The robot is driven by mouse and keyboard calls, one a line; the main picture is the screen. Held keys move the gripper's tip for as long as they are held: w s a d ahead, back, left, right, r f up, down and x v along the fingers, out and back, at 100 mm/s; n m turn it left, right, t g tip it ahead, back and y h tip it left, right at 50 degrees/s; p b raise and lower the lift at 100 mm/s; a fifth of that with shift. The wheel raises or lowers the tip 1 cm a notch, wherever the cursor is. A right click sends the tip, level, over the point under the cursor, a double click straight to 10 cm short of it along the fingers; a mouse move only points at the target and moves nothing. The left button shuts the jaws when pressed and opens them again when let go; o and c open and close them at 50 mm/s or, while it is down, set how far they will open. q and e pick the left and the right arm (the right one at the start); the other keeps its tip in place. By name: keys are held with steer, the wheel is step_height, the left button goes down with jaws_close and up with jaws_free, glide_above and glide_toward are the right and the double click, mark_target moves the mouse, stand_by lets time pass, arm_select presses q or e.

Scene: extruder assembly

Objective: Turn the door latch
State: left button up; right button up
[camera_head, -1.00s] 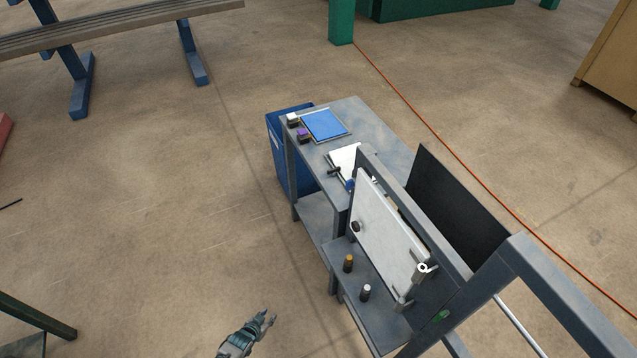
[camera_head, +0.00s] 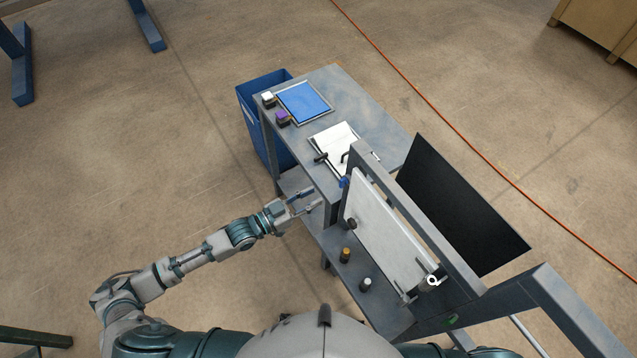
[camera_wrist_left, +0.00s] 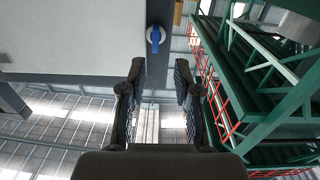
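The blue latch (camera_head: 344,182) sits at the upper left edge of the white door panel (camera_head: 385,230) in the head view. In the left wrist view the blue latch (camera_wrist_left: 155,36) shows upright on a grey frame strip, beside the pale panel (camera_wrist_left: 75,35). My left gripper (camera_head: 313,201) is to the left of the latch and apart from it. In the left wrist view my left gripper (camera_wrist_left: 159,75) has its two fingers spread with nothing between them; the latch appears above the gap. My right gripper is out of view.
A grey bench (camera_head: 375,100) carries a blue tray (camera_head: 303,102), a white sheet and small knobs. A blue bin (camera_head: 262,140) stands at its left side. A black screen (camera_head: 460,205) is behind the panel. Open floor lies left of the bench.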

mark_target(340, 185)
arm_select(q)
steer(key=x, duration=0.4)
steer(key=s+x, duration=0.1)
steer(key=x, duration=0.1)
steer(key=shift+w+d+b, duration=0.2)
steer(key=shift+d+b, duration=0.1)
steer(key=shift+d, duration=0.25)
steer(key=shift+w+d, duration=0.2)
steer(key=shift+w, duration=0.15)
steer(key=shift+w+d, duration=0.1)
steer(key=shift+w, duration=0.15)
steer(key=shift+w+d+r, duration=0.1)
steer(key=shift+d+r, duration=0.05)
steer(key=shift+d, duration=0.65)
steer(key=shift+c, duration=0.4)
steer(key=c, duration=0.4)
steer(key=shift+a, duration=0.1)
jaws_close()
steer(key=shift+w+a+f, duration=0.1)
steer(key=shift+a+f, duration=0.1)
steer(key=shift+s+r, duration=0.1)
steer(key=shift+s, duration=0.1)
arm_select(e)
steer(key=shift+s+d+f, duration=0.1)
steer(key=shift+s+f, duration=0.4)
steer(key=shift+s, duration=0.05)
